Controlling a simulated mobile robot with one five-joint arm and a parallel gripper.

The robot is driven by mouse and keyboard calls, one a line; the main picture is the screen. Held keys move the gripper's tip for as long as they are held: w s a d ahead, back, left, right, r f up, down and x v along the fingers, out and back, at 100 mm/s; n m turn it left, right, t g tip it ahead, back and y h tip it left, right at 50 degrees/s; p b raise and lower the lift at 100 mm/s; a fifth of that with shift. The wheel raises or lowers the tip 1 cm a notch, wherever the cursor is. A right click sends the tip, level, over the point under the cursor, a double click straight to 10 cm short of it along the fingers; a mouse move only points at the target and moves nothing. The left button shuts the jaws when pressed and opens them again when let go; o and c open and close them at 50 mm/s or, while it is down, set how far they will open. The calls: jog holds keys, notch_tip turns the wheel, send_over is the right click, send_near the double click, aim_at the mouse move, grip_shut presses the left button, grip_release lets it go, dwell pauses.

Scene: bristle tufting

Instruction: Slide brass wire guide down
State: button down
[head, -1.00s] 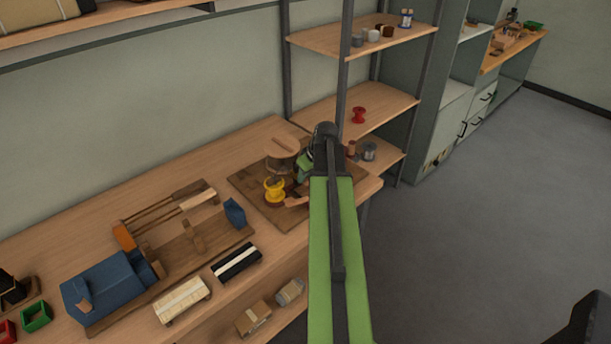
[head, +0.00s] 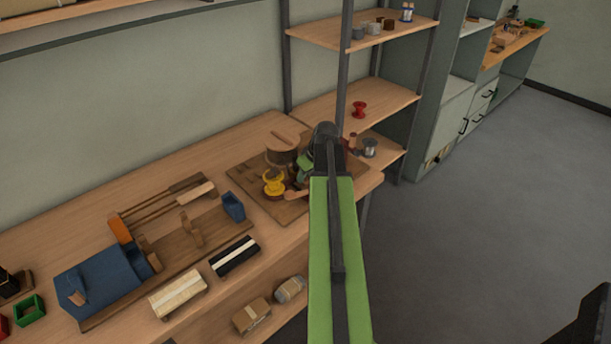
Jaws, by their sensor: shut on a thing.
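My gripper (head: 304,170) is over the brown work board (head: 256,190) at the right end of the bench, mostly hidden behind my own arm. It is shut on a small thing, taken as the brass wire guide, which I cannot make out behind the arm. A yellow spool (head: 273,182) stands on the board just left of my gripper. A round wooden drum (head: 282,146) with a slotted top stands behind the spool. A small orange-brown piece (head: 296,196) lies at the front of the gripper, partly covered.
A blue vise-like block (head: 95,285) and a wooden frame (head: 185,205) fill the bench's left. Two brushes, one black (head: 235,257) and one pale (head: 178,293), lie along the front. A shelf rack (head: 350,100) with a red spool (head: 359,109) stands behind the arm.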

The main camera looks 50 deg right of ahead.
jog(key=c, duration=1.2)
grip_release()
jog(key=shift+c, duration=0.2)
jog(key=p+v, duration=1.6)
jog(key=v, duration=0.1)
jog(key=shift+r, duration=0.2)
jog(key=shift+d, duration=0.1)
